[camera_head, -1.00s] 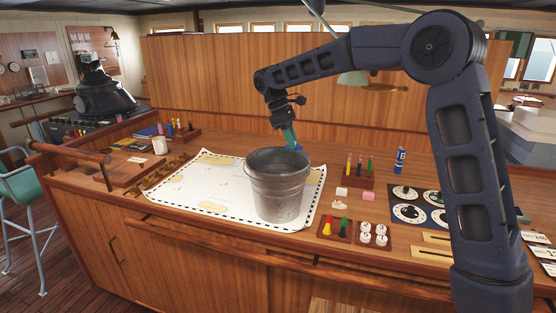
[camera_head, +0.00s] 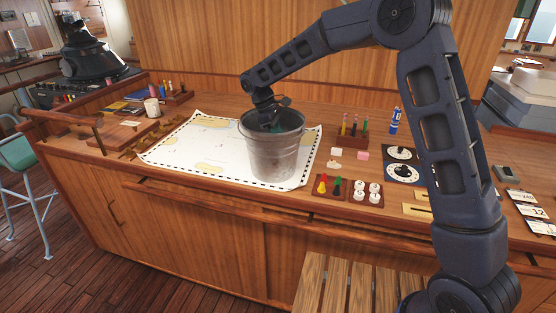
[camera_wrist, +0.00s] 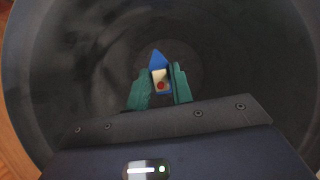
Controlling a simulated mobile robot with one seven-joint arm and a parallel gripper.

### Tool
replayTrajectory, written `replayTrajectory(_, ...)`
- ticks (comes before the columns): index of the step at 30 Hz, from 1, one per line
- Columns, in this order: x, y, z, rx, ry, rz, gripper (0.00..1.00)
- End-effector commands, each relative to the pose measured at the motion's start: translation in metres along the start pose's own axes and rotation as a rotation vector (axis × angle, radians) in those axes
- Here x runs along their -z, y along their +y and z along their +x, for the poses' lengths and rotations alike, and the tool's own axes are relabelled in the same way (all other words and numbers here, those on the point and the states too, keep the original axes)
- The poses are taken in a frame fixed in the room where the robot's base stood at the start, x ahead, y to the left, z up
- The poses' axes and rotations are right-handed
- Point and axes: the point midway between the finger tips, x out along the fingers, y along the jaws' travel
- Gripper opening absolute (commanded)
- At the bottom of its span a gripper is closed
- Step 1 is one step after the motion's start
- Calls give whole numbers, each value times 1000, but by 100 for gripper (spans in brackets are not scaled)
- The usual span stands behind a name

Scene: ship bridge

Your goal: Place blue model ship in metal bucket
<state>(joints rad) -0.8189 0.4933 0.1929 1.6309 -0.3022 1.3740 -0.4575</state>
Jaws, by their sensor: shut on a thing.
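The metal bucket (camera_head: 272,155) stands upright on the white chart on the wooden counter. My gripper (camera_head: 277,128) reaches down through the bucket's mouth, its green fingers partly hidden by the rim in the head view. In the wrist view my gripper (camera_wrist: 160,88) is shut on the blue model ship (camera_wrist: 158,60), whose blue pointed end and pale part with a red spot show between the fingers. The dark inner wall of the bucket (camera_wrist: 60,70) surrounds them. The ship is hidden in the head view. I cannot tell whether it touches the bucket's floor.
The chart (camera_head: 190,150) lies flat under the bucket. To the right are a rack of coloured pens (camera_head: 352,132), a blue can (camera_head: 395,120), a tray of coloured pieces (camera_head: 329,186) and black dial panels (camera_head: 402,172). A white mug (camera_head: 152,107) stands at left.

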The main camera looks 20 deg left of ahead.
Motion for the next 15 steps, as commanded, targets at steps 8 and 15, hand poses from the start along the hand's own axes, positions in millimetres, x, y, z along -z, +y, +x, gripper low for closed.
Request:
replayTrajectory(8,21,0,52,1,-2,-1,1)
replayTrajectory(15,28,0,68,0,-1,0,1)
